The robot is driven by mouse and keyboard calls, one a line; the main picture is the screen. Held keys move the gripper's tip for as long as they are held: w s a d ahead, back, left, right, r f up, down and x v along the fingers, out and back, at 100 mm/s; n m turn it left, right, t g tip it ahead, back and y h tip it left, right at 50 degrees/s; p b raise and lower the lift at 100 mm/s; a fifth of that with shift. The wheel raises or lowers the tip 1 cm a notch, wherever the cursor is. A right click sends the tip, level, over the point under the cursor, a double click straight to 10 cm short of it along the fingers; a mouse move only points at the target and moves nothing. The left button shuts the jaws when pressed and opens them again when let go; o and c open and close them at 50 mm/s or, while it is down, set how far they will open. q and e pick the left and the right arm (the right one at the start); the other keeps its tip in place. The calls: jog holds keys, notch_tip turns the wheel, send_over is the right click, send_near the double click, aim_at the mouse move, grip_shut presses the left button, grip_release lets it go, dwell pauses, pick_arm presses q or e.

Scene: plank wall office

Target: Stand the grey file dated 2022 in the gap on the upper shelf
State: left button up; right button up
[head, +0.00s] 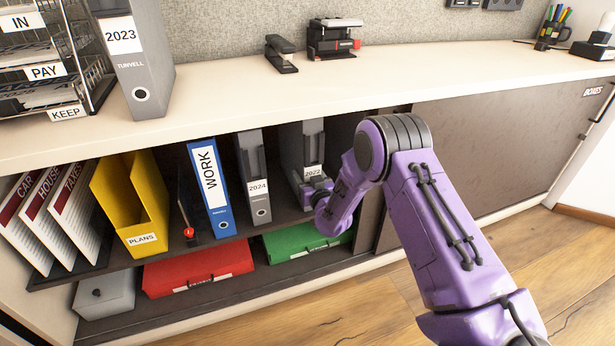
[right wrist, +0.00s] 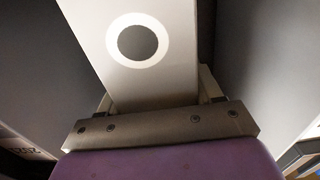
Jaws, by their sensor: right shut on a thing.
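The grey file dated 2022 (head: 313,148) stands roughly upright inside the upper shelf (head: 232,236), to the right of the grey 2024 file (head: 252,165), with a dark space between them. My right gripper (head: 312,186) is shut on the lower part of its spine. The gripper and purple arm hide the file's foot, so I cannot tell whether it touches the shelf. In the right wrist view the file's pale spine with its round finger hole (right wrist: 180,65) rises from between the fingers (right wrist: 155,108). My left gripper is not in view.
A blue WORK file (head: 211,190), a yellow PLANS holder (head: 130,200) and white booklets (head: 62,220) share the upper shelf. Red (head: 198,270) and green (head: 300,243) boxes lie below. A sliding door (head: 490,140) closes the right side. A grey 2023 file (head: 135,60) stands on the cabinet top.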

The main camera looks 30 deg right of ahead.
jog(key=shift+w+a, duration=0.15)
jog(key=shift+a, duration=0.05)
jog(key=o, duration=1.5)
jog(key=shift+s+f, duration=0.1)
jog(key=shift+s, duration=0.1)
jog(key=shift+s+a, duration=0.1)
jog(key=shift+s, duration=0.25)
jog(key=p+v, duration=0.2)
jog(key=v, duration=0.7)
jog(key=shift+s+p, duration=0.3)
jog(key=shift+p, duration=0.1)
